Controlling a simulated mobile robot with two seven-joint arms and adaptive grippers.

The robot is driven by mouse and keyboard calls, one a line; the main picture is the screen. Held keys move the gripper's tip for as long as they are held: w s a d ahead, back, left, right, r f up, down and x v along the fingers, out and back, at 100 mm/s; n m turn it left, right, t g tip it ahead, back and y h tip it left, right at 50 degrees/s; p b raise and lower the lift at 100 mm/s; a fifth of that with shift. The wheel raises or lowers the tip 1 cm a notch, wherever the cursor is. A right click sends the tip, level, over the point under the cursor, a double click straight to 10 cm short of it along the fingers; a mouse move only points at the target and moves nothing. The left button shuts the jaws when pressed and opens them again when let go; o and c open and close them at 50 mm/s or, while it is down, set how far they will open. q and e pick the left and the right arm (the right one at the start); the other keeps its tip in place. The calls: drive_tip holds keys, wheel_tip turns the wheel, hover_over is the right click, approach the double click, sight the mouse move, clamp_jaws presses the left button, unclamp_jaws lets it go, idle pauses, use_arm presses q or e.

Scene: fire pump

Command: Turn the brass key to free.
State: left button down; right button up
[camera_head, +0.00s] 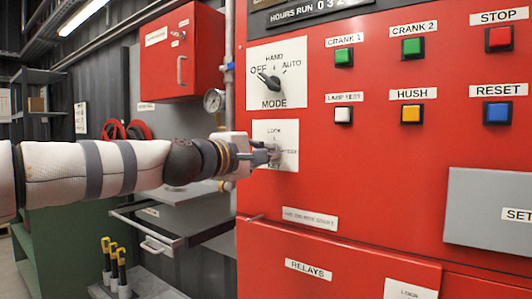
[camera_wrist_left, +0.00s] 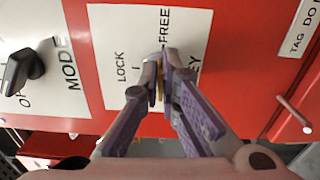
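The white key plate (camera_head: 288,131) is on the red panel below the mode switch, marked LOCK and FREE. In the left wrist view the plate (camera_wrist_left: 118,40) appears turned on its side, with LOCK and FREE readable and KEY partly covered. My left gripper (camera_head: 272,154) reaches in from the left to the plate's middle. In the wrist view its two fingertips are closed together on the brass key (camera_wrist_left: 160,92), of which a thin strip shows between them. The fingers hide most of the key, so I cannot tell which mark it points to. My right gripper is in neither view.
The black mode knob (camera_head: 269,79) sits just above the key plate. Lit push buttons, such as the green crank 1 button (camera_head: 343,57), are to the right. A gauge (camera_head: 214,100) and pipe stand left of the panel edge. A grey box (camera_head: 490,205) projects at lower right.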

use_arm(q)
drive_tip(key=shift+m, duration=0.4)
drive_tip(key=c, duration=1.8)
unclamp_jaws()
drive_tip(key=v, duration=1.2)
drive_tip(key=shift+f, duration=0.1)
